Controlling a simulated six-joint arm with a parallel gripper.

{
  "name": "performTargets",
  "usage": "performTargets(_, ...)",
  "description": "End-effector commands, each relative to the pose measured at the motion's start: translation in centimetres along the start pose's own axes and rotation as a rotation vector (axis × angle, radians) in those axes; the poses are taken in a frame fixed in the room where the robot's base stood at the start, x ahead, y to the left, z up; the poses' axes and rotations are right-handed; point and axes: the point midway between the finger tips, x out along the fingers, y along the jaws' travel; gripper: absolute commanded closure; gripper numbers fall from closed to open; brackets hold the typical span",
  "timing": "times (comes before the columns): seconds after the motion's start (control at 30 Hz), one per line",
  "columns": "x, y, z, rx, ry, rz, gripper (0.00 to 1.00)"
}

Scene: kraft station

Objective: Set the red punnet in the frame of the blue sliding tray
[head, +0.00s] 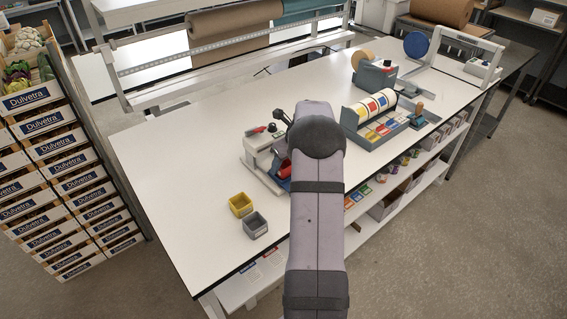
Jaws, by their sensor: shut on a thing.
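The red punnet (284,170) shows as a small red patch at the left edge of my arm. Most of it is hidden behind the arm. A sliver of the blue sliding tray (286,184) shows just below it, at the front of the pale bench machine (260,146). I cannot tell whether the punnet is in the tray's frame or above it. My gripper is hidden behind my own arm, so its jaws and their hold do not show.
A yellow bin (240,204) and a grey bin (255,224) stand left of my arm near the table's front edge. A label dispenser with coloured rolls (373,107) stands to the right. The white table (190,160) is clear on the left.

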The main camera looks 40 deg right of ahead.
Motion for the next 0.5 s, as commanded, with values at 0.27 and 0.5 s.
performTargets(0.27, 0.12, -0.01, -0.04, 0.0, 0.0, 0.0, 0.77)
performTargets(0.5, 0.5, -0.02, -0.23, 0.0, 0.001, 0.0, 0.77)
